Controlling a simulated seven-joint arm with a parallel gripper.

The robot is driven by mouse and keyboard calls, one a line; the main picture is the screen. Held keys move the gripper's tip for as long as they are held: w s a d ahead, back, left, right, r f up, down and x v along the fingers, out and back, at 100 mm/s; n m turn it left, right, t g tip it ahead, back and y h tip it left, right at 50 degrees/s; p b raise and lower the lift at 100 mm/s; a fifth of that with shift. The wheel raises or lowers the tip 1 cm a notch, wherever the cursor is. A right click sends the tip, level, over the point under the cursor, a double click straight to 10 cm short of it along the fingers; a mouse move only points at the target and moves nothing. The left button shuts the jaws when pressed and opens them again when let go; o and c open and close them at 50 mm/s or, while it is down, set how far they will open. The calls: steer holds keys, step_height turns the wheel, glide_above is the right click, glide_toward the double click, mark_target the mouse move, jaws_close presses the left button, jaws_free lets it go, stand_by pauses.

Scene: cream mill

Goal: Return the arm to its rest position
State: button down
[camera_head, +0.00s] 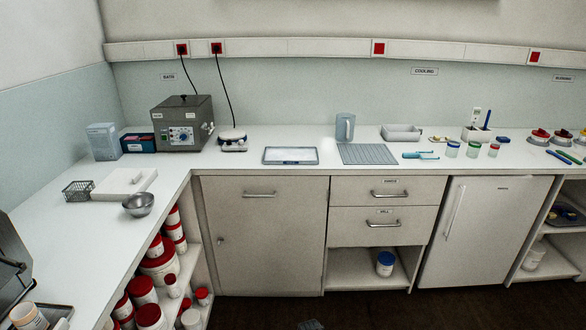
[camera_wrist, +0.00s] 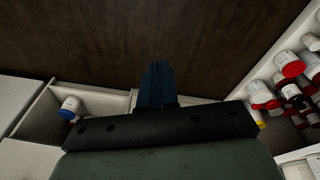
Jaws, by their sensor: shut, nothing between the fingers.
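My gripper (camera_wrist: 158,68) shows in the wrist view with its dark blue fingers together and nothing between them. It points over the dark brown floor (camera_wrist: 130,30), clear of any object. In the wrist view the cabinets and shelves lie around the lower and right edges. In the head view the arm is not clearly visible; a small grey shape at the bottom edge cannot be identified.
An L-shaped white counter (camera_head: 235,172) carries a grey water bath (camera_head: 183,125), a steel bowl (camera_head: 138,205) and a blue-grey jug (camera_head: 345,127). Red-lidded jars (camera_head: 160,262) fill the left shelves. A blue-lidded jar (camera_head: 385,264) stands under the drawers. The floor is open.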

steer(key=s+d+f+m+g, duration=0.1)
steer(key=s+d+g, duration=0.2)
steer(key=s, duration=0.8)
steer(key=s+d+f+m+g, duration=0.1)
steer(key=s+d+g, duration=0.2)
steer(key=s, duration=0.9)
steer(key=s+d+f+m+g, duration=0.1)
steer(key=s+d, duration=0.4)
steer(key=s, duration=0.6)
steer(key=shift+s+d+f+m+g, duration=0.25)
steer(key=shift+f+m+g, duration=0.2)
steer(key=shift+g, duration=0.55)
